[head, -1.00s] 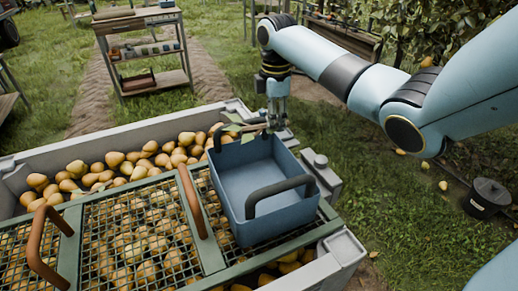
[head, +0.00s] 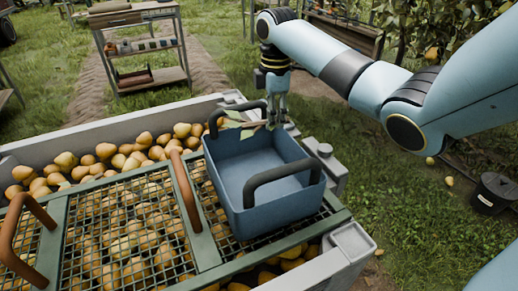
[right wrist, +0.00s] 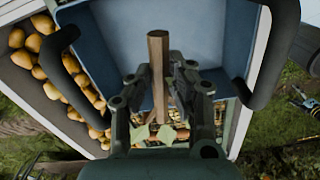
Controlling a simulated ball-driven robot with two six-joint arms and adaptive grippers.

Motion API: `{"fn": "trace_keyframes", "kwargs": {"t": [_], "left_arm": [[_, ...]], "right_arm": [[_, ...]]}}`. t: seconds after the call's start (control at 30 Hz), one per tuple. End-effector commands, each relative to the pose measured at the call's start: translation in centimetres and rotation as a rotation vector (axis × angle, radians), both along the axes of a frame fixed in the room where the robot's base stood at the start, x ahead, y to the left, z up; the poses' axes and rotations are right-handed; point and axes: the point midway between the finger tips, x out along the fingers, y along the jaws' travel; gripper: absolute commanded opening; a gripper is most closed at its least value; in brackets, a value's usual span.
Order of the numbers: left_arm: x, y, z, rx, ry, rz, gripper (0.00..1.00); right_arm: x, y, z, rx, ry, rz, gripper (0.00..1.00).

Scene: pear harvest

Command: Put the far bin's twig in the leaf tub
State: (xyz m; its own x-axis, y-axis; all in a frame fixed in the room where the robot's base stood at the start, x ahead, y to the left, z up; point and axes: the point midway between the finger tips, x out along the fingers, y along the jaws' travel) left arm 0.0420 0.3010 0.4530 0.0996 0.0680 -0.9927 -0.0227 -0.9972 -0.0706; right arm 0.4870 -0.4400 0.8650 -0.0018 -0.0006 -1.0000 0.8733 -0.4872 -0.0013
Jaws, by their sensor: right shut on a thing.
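My right gripper (head: 277,120) is shut on a brown twig with green leaves (head: 238,122), at the far rim of the blue tub (head: 290,212). The twig lies roughly level beside the tub's far handle; I cannot tell whether it touches the handle or rim. In the right wrist view the twig (right wrist: 158,62) sticks out between the fingers (right wrist: 160,100) over the blue tub (right wrist: 215,35), with pale green leaves near the palm. The tub looks empty and sits on a green-framed mesh cover. My left gripper is not in view.
The tub's dark handles (head: 283,176) stand above its rim. A large grey bin (head: 95,130) full of pears lies under the mesh cover, which has brown handles (head: 183,190). A shelf rack (head: 145,48) stands behind. Grass is open on the right, with a black bucket (head: 492,193).

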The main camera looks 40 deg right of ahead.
Motion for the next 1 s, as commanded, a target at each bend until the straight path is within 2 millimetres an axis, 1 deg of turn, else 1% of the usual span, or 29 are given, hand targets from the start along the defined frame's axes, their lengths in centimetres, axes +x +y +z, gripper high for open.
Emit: {"fn": "trace_keyframes", "kwargs": {"t": [0.13, 0.17, 0.3, 0.37, 0.67, 0.77, 1.0], "left_arm": [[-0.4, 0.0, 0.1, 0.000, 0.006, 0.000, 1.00], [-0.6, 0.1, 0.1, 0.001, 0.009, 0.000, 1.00], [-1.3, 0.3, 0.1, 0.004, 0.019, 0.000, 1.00], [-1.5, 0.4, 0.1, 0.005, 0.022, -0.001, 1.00], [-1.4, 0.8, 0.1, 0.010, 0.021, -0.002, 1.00], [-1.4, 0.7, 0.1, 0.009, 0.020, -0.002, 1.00], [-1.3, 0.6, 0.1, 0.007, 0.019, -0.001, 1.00]], "right_arm": [[0.0, 0.0, 0.2, 0.000, -0.001, 0.000, 0.00], [0.0, 0.0, 0.2, 0.000, -0.001, 0.000, 0.18], [0.0, 0.0, 0.2, 0.000, -0.001, 0.000, 0.37], [0.0, 0.0, 0.1, 0.000, 0.000, 0.000, 0.44], [0.0, 0.0, 0.4, 0.000, -0.001, 0.000, 0.44], [0.1, 0.0, 1.5, -0.001, -0.004, 0.001, 0.44], [0.1, -0.1, 5.7, -0.001, -0.004, 0.000, 0.44]]}}
